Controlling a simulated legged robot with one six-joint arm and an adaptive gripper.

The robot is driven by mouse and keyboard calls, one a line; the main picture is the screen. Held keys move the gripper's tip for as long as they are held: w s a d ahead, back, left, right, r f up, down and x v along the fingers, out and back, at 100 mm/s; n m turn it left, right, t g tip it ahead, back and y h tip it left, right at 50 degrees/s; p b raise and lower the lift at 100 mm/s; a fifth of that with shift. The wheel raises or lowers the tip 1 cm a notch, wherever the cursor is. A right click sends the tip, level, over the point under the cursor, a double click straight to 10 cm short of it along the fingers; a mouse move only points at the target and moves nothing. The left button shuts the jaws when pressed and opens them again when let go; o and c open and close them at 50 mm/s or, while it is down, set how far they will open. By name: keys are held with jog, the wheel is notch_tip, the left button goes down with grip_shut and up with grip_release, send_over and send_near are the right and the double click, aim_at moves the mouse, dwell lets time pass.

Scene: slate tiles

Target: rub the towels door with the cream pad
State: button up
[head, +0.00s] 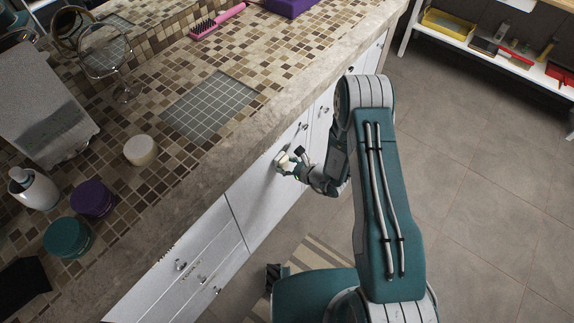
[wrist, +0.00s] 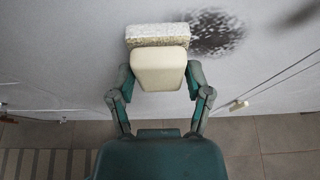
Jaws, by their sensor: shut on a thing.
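The cream pad (wrist: 160,60) is a cream block with a speckled, rough front layer, held between the two fingers of my gripper (wrist: 160,76). In the head view my gripper (head: 299,166) holds the pad at the white cabinet front below the counter. The pad's front layer is at the pale door (wrist: 60,60); I cannot tell whether it touches. A dark, speckled smudge (wrist: 216,34) lies on the door just right of the pad. The door also shows in the head view (head: 262,195), partly behind my arm. I cannot read any label on it.
The mosaic counter (head: 215,170) overhangs the cabinet front and holds jars, a mirror, a pink brush (head: 218,20) and a purple box (head: 290,7). Drawers with handles (head: 190,275) are at lower left. A low shelf (head: 480,45) stands at upper right. The tiled floor (head: 480,190) is clear.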

aim_at(291, 145)
jog(key=shift+w+a, duration=0.2)
dwell(0.3)
jog(key=shift+w+d, duration=0.85)
jog(key=shift+w, duration=0.2)
jog(key=shift+w+d, duration=0.8)
jog(key=shift+w, duration=0.3)
jog(key=shift+w+d, duration=0.85)
jog(key=shift+w, duration=0.2)
jog(key=shift+s+a+r, duration=0.1)
jog(key=shift+s+a, duration=0.75)
jog(key=shift+s, duration=0.2)
jog(key=shift+s+a+f, duration=0.1)
jog(key=shift+s+a, duration=0.75)
jog(key=shift+s, duration=0.25)
jog(key=shift+s+a+r, duration=0.1)
jog(key=shift+s+a, duration=0.75)
jog(key=shift+s, duration=0.2)
jog(key=shift+r, duration=0.3)
jog(key=shift+w+d, duration=1.3)
jog(key=shift+w, duration=0.3)
jog(key=shift+w+d, duration=1.25)
jog(key=shift+w, duration=0.3)
jog(key=shift+a, duration=0.1)
